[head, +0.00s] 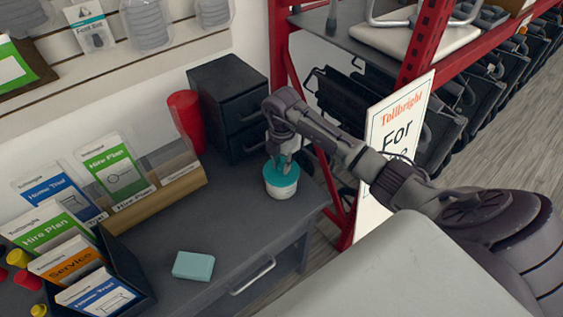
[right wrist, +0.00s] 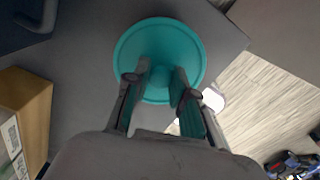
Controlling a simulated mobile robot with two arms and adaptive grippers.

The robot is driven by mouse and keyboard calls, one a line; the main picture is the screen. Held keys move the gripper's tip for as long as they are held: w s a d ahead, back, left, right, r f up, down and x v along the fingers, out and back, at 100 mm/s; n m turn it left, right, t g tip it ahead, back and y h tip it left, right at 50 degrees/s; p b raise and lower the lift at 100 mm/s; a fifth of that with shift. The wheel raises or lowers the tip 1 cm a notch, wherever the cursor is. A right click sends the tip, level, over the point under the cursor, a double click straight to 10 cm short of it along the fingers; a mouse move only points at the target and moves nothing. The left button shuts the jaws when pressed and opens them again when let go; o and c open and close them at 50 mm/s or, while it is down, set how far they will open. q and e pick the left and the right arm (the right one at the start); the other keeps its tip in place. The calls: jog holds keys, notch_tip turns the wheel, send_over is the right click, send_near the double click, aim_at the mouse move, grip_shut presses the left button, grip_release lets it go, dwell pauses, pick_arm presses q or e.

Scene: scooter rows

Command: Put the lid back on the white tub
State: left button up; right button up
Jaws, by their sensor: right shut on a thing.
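The teal round lid (head: 285,177) is at the top of the white tub (head: 279,192), near the right end of the dark counter. No clear gap shows between lid and rim in the head view, but I cannot tell whether it is fully seated. My right gripper (head: 281,158) comes from above and is shut on the lid's raised middle. In the right wrist view, the lid (right wrist: 160,35) lies below the two fingers (right wrist: 161,80) and hides the tub. My left gripper is not in view.
A black drawer unit (head: 228,105) and red cup (head: 187,122) stand behind the tub. A teal block (head: 193,266) lies on the counter (head: 235,225), with clear space around it. A leaflet holder (head: 165,190) stands left; a red rack (head: 424,45) and sign (head: 385,125) are right.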

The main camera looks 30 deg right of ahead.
jog(key=o, duration=1)
jog(key=o, duration=0.5)
jog(key=shift+c, duration=0.2)
jog(key=shift+r+p, duration=2.95)
jog(key=shift+r, duration=0.55)
grip_shut()
